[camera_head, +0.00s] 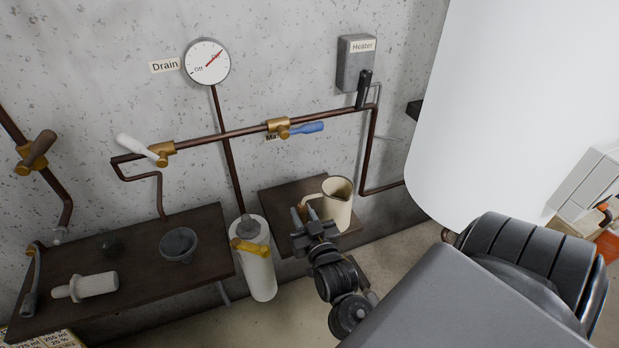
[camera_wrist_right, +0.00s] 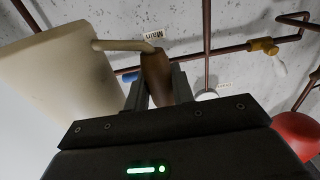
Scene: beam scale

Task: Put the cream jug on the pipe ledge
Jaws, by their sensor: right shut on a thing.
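The cream jug (camera_head: 339,208) is upright at the right part of a small dark wooden ledge (camera_head: 281,204) on the wall below the pipes. I cannot tell whether its base touches the ledge. My right gripper (camera_head: 306,218) is at the jug's left side, shut on its handle. In the right wrist view, the jug (camera_wrist_right: 60,75) fills the left side, and its handle runs to between the fingers of my right gripper (camera_wrist_right: 160,88). My left gripper is not in view.
A white cylinder with a yellow handle (camera_head: 258,268) stands left of the ledge. A wider dark shelf (camera_head: 135,275) holds a grey funnel (camera_head: 178,244) and a white-handled item (camera_head: 88,286). Copper pipes with a blue-handled valve (camera_head: 305,129) run above. A large white tank (camera_head: 510,110) stands at right.

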